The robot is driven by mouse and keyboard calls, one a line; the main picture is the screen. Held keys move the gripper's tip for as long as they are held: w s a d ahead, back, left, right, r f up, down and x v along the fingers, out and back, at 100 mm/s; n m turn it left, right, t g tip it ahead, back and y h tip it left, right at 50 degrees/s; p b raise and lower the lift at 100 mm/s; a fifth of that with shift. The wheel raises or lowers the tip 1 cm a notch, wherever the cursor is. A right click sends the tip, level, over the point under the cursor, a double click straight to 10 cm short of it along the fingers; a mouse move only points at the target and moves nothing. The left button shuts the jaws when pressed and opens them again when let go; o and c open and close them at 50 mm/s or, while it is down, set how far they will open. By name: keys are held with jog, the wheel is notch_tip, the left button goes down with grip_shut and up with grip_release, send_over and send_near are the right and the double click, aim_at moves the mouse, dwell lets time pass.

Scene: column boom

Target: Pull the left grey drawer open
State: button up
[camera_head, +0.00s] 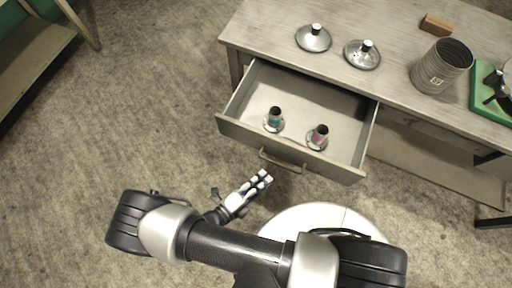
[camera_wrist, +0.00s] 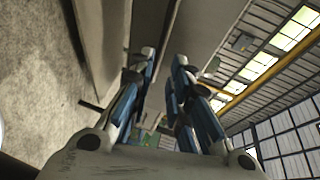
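The left grey drawer (camera_head: 235,131) is pulled well out of the table in the head view. Its interior shows, and its bar handle (camera_head: 282,163) is on the front panel. My gripper (camera_head: 264,178) is just in front of the drawer, by the left end of the handle. In the wrist view my gripper (camera_wrist: 164,58) has its two blue-and-grey fingers apart, with no object seen between them. The fingertips look clear of the handle, though the exact gap is hard to judge.
Two small dark-topped items on silver discs, one teal (camera_head: 274,118) and one red (camera_head: 318,136), are in the drawer. On the tabletop (camera_head: 395,96) are two silver lids (camera_head: 313,39), a grey canister (camera_head: 441,66), a brown block (camera_head: 436,25) and a green mat (camera_head: 484,101).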

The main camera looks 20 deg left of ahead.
jog(key=v, duration=0.2)
jog(key=shift+s+a+r, duration=0.1)
jog(key=shift+s+a, duration=0.05)
jog(key=shift+s, duration=0.1)
dwell(0.4)
